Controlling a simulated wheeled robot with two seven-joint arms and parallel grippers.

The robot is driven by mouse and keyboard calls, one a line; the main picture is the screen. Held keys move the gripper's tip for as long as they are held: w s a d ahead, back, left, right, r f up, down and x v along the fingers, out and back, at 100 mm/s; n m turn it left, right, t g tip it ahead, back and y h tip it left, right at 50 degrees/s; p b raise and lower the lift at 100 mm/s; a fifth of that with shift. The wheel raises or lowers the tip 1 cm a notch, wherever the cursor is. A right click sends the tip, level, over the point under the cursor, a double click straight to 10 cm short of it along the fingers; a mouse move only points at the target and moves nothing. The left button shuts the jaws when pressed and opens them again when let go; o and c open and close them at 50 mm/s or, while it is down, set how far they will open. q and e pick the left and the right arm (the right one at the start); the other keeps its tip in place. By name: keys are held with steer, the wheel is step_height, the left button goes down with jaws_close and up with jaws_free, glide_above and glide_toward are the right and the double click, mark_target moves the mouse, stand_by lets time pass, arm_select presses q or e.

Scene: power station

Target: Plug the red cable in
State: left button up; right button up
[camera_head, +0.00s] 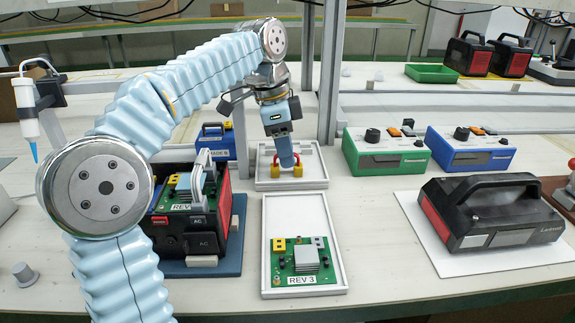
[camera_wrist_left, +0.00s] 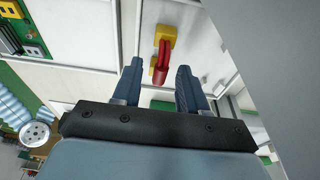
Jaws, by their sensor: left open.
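The short red cable (camera_head: 275,160) with yellow plug ends (camera_head: 298,171) is in a white tray (camera_head: 311,182) in the middle of the table. My left gripper (camera_head: 289,162) reaches down over it, open. In the left wrist view, the red cable (camera_wrist_left: 160,62) and a yellow plug (camera_wrist_left: 166,34) appear between and beyond the spread fingers (camera_wrist_left: 158,72); contact cannot be told. A black-and-red device (camera_head: 190,242) at the left carries a green board (camera_head: 180,207) with a yellow part. My right gripper is not in view.
A second white tray (camera_head: 276,221) in front holds a loose REV 3 board (camera_head: 303,279). A blue case (camera_head: 215,145) stands behind the device. Green (camera_head: 385,156) and blue (camera_head: 470,156) boxes and a black case (camera_head: 490,215) stand at right. A metal post (camera_head: 331,70) rises behind the tray.

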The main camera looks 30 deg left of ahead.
arm_select(q)
jaws_close()
step_height(320, 180, up, 6)
steer(key=p, duration=0.5)
steer(key=shift+f, duration=0.25)
steer(key=shift+r, duration=1.3)
steer(key=shift+s, duration=0.1)
